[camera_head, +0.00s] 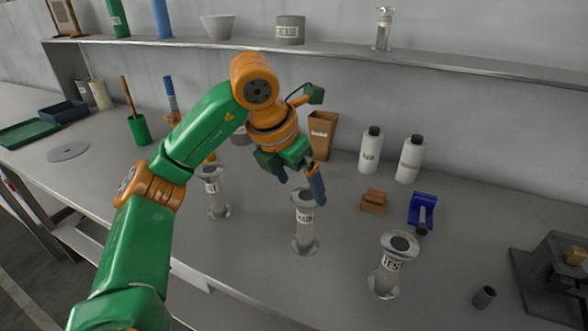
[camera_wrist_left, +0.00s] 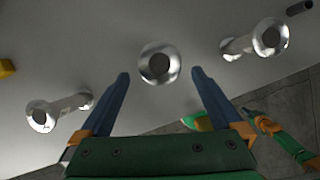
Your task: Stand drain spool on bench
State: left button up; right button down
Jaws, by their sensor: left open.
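Three flanged metal spools with white labels stand upright on the grey bench (camera_head: 345,262). The middle spool (camera_head: 304,238), whose label is only partly readable, also shows end-on in the left wrist view (camera_wrist_left: 159,64). The left spool (camera_head: 217,193) has a label too small to read; the right spool (camera_head: 387,268) has a label beginning "TES". My left gripper (camera_head: 304,188) is open and empty, pointing down close to the top of the middle spool. In the left wrist view that spool appears between the blue fingertips, not gripped. My right gripper is not in view.
Two white bottles (camera_head: 370,150), a brown tapered container (camera_head: 322,135), brown blocks (camera_head: 374,201) and a blue holder (camera_head: 421,210) stand behind. A small dark cylinder (camera_head: 484,297) and a dark fixture (camera_head: 550,285) are at the right. A shelf (camera_head: 450,65) runs along the wall.

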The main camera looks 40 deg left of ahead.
pick_arm(q)
jog(key=p+v, duration=0.1)
jog(key=v, duration=0.3)
jog(key=shift+s+r, duration=0.1)
jog(key=shift+r, duration=0.2)
